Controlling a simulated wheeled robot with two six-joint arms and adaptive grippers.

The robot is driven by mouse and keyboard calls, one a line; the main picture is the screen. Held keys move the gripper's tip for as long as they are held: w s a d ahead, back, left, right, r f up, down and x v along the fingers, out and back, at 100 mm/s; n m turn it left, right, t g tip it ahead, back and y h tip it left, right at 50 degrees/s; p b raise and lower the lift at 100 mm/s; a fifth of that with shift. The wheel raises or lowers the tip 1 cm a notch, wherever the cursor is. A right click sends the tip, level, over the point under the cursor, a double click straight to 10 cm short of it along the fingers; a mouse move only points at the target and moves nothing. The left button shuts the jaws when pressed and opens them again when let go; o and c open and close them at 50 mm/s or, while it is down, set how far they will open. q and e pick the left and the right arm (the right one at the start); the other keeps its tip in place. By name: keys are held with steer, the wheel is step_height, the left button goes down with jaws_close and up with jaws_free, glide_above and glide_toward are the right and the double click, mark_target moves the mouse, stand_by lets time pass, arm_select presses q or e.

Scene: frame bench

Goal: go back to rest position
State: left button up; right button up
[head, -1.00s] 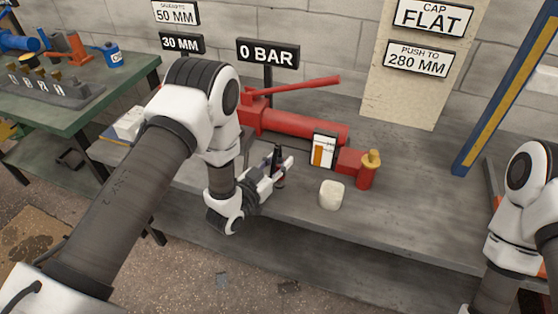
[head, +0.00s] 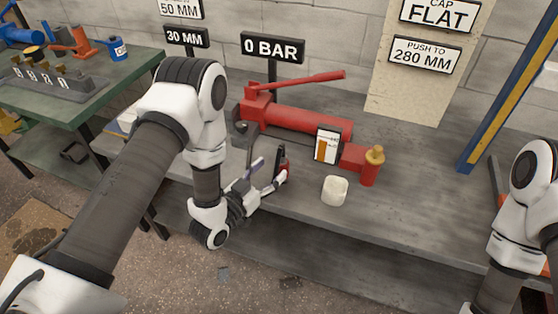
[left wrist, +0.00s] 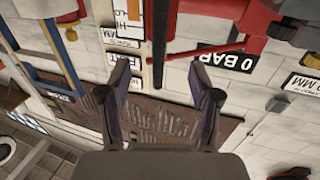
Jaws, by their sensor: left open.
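My left gripper (head: 268,172) is open and hangs over the front edge of the bench, left of the white cup (head: 334,191).
The grey bench (head: 425,185) carries a red hand pump (head: 300,117) with a brass-topped fitting (head: 374,157) and a white-and-orange card (head: 327,147). A green table (head: 125,75) stands at the left. A blue-and-yellow post (head: 505,90) rises at the right.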

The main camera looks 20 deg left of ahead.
arm_select(q)
steer(key=shift+v, duration=0.8)
steer(key=shift+s+d+g+p, duration=0.3)
steer(key=shift+s+p, duration=0.15)
steer(key=shift+p, duration=0.1)
steer(key=s+f+g, duration=0.1)
steer(key=f, duration=0.1)
steer(key=s+f+g+y, duration=0.1)
steer(key=s+f+g, duration=0.1)
steer(key=f, duration=0.1)
steer(key=s+a+f+n+g+y, duration=0.1)
steer(key=s+f, duration=0.1)
steer(key=shift+s+f+p, duration=0.15)
steer(key=shift+p, duration=0.2)
steer(key=s+a+f+n+g+y, duration=0.1)
steer(key=s+f+g, duration=0.2)
steer(key=s, duration=0.4)
steer(key=s+a+f+n+g+y, duration=0.1)
steer(key=s+a+f+g, duration=0.1)
steer(key=s+g, duration=0.3)
steer(key=s+a+f+n+g+y, duration=0.1)
steer(key=s+f+g, duration=0.3)
steer(key=s, duration=0.5)
steer(key=shift+s+a+g+y, duration=0.25)
steer(key=shift+s+g+y, duration=0.05)
steer(key=shift+s, duration=0.05)
